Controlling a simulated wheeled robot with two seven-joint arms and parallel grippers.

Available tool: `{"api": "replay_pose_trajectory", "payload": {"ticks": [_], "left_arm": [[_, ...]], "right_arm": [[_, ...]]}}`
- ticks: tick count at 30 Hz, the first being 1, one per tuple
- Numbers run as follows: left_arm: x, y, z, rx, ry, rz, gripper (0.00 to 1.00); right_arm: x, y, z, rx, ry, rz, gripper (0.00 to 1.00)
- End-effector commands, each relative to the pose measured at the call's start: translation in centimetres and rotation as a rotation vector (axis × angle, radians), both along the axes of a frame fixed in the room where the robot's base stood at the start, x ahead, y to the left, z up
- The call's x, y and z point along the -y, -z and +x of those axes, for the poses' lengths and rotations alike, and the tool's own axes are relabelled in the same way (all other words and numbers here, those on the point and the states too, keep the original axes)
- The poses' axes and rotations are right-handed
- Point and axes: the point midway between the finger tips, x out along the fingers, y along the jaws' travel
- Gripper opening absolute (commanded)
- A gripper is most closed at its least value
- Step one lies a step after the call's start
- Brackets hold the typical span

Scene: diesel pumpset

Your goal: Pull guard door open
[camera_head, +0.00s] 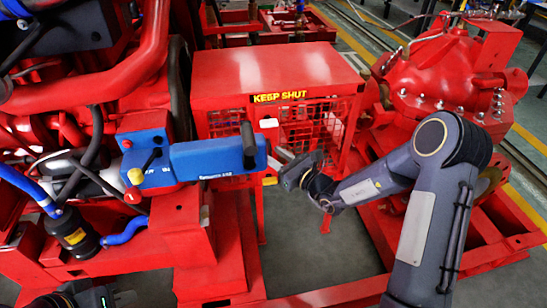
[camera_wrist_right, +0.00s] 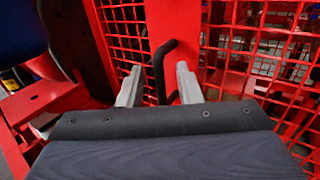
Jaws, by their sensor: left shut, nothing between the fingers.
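The red guard (camera_head: 275,66) is a box with a yellow "KEEP SHUT" label and a mesh door (camera_head: 318,120) on its front. The door looks closed. In the right wrist view, the door's black curved handle (camera_wrist_right: 162,68) stands on a red upright between mesh panels (camera_wrist_right: 268,45). My right gripper (camera_head: 277,166) is in front of the guard. Its two silver fingers (camera_wrist_right: 159,85) are open, one on each side of the handle, with gaps on both sides. My left gripper (camera_head: 95,296) shows only partly at the bottom left edge, away from the guard; it is shut and empty.
A blue box (camera_head: 205,157) with a black lever stands close to the left of my right gripper. The red engine with hoses fills the left. A red pump (camera_head: 440,80) stands at the right. Red base rails (camera_head: 350,292) cross below, with open floor (camera_head: 295,240) between them.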

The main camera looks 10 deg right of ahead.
Motion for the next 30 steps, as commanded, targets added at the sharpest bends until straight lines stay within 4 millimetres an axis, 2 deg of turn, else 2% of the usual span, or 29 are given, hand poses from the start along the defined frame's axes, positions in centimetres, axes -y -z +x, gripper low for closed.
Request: {"api": "replay_pose_trajectory", "payload": {"ticks": [4, 12, 19, 30], "left_arm": [[0.00, 0.29, 0.00, 0.000, 0.000, 0.000, 0.00], [0.00, 0.27, -0.01, 0.000, 0.000, 0.000, 0.00], [0.00, 0.27, -0.01, 0.000, 0.000, 0.000, 0.00], [0.00, 0.22, -0.01, 0.000, 0.000, 0.000, 0.00]], "right_arm": [[-0.65, 0.02, 0.83, 0.000, -0.001, 0.001, 0.32], [-0.71, -0.03, 0.95, -0.001, -0.001, 0.002, 0.32], [-0.70, -0.04, 0.93, -0.001, -0.001, 0.001, 0.02], [-0.65, -0.06, 0.83, -0.001, -0.004, 0.001, 0.00]]}}
